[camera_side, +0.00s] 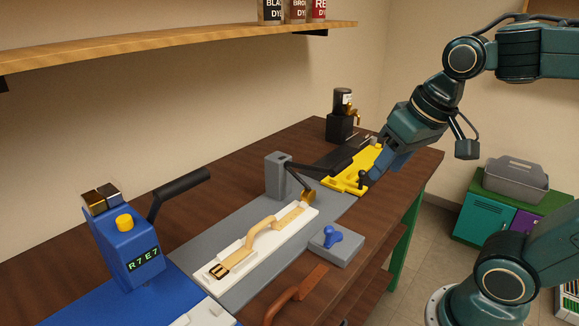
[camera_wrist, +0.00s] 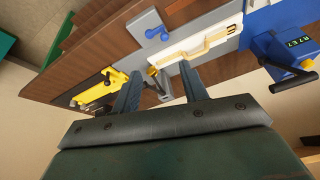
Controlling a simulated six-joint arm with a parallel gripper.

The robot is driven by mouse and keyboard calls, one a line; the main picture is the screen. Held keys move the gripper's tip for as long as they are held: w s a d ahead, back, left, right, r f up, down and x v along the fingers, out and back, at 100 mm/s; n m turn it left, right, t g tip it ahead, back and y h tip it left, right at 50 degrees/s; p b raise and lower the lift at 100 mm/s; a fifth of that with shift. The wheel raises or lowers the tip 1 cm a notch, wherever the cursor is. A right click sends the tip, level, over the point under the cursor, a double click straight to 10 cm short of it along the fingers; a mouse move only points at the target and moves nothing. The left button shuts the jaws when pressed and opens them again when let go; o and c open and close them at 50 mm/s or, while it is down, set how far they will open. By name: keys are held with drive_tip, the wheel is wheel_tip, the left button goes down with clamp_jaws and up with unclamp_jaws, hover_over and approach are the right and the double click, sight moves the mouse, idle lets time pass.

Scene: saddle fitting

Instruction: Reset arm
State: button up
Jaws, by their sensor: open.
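My gripper (camera_side: 368,168) hangs over the back right of the bench, close to the yellow fixture; in the side view I cannot tell whether it touches it. In the wrist view its two fingers (camera_wrist: 158,82) are spread apart, with nothing held between them. A tan strap (camera_side: 262,232) with a buckle lies on a white block (camera_side: 209,273) on a grey plate, away from the gripper. The strap also shows in the wrist view (camera_wrist: 201,44), beyond the fingers. A grey post with a dark lever (camera_side: 276,175) stands behind the strap.
A blue machine (camera_side: 127,250) reading "R7 E7" stands at left. A blue knob on a grey block (camera_side: 333,240) sits near the front edge. The yellow fixture (camera_side: 347,180) holds dark parts. A brown strap (camera_side: 295,296) lies in front. A shelf (camera_side: 150,48) with dye bottles hangs above.

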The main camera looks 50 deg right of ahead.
drive_tip(key=s+n, duration=0.1)
drive_tip(key=s+a+f+n, duration=0.1)
drive_tip(key=s+n+t, duration=0.1)
drive_tip(key=s, duration=0.1)
drive_tip(key=shift+a+f, duration=0.15)
drive_tip(key=shift+a, duration=0.15)
